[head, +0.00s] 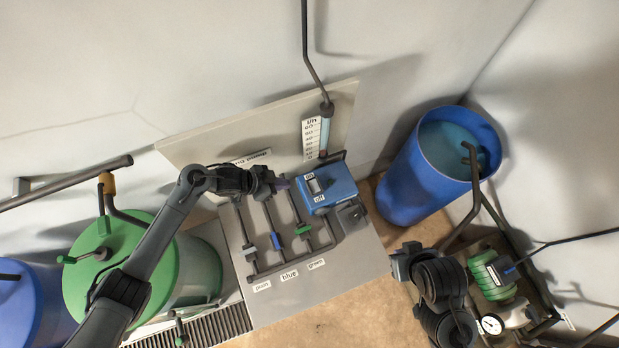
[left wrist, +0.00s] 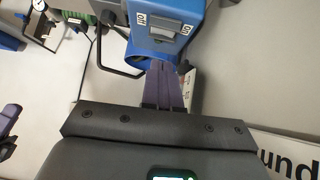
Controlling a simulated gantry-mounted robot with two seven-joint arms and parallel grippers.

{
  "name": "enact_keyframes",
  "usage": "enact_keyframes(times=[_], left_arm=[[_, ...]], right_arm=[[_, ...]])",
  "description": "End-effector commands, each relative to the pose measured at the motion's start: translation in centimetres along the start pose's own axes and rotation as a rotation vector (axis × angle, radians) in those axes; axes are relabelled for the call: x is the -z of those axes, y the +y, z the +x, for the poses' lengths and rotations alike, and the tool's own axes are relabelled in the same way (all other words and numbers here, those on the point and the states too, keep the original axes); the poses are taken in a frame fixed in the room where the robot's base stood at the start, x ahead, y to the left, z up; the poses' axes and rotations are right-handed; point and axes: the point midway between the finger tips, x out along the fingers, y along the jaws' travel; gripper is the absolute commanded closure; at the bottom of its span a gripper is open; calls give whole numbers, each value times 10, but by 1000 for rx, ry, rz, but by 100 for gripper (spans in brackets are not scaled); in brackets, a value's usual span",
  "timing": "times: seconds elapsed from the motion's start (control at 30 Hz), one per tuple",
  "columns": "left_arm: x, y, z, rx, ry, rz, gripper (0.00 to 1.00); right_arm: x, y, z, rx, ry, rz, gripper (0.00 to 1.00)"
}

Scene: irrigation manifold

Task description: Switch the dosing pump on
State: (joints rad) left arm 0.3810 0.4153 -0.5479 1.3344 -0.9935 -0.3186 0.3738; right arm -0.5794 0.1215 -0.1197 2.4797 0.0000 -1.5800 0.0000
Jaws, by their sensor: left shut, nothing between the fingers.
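The dosing pump is a blue box (head: 340,182) on the grey panel, with a pale switch (head: 315,186) between two small white labels on its top. In the left wrist view the pump (left wrist: 150,48) is at the top, with its switch (left wrist: 164,28) between the labels; which way the switch is set is unclear. My left gripper (head: 284,184) is just left of the pump, its purple fingers (left wrist: 163,70) shut and empty. They overlap the pump's lower edge in the wrist view; contact cannot be told. My right gripper (head: 400,262) is at lower right, its fingers unclear.
Thin pipes with a blue valve (head: 277,241) and a green valve (head: 303,229) run below the left gripper. A flow gauge (head: 324,135) stands above the pump. A blue barrel (head: 400,180) is to the right and a green tank (head: 200,270) to the left.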

Motion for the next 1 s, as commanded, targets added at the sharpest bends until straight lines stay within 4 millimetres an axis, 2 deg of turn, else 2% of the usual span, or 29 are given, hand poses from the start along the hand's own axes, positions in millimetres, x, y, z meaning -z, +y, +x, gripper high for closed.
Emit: enact_keyframes(times=[0.1,0.2,0.63,0.77,0.9,1.0], left_arm=[[14,-15,-8,23,10,22,100],[20,-20,-10,30,14,28,100],[21,-20,-9,32,16,29,100],[21,-20,-1,31,17,28,100],[21,-21,17,31,17,28,100],[17,-22,33,32,19,30,100]], right_arm=[[0,0,0,1,1,1,100],[0,-1,0,2,1,1,100],[0,-1,0,2,1,2,100],[-1,-1,3,2,1,2,100],[-2,-1,8,2,1,2,100],[-7,-2,24,2,3,2,100]])
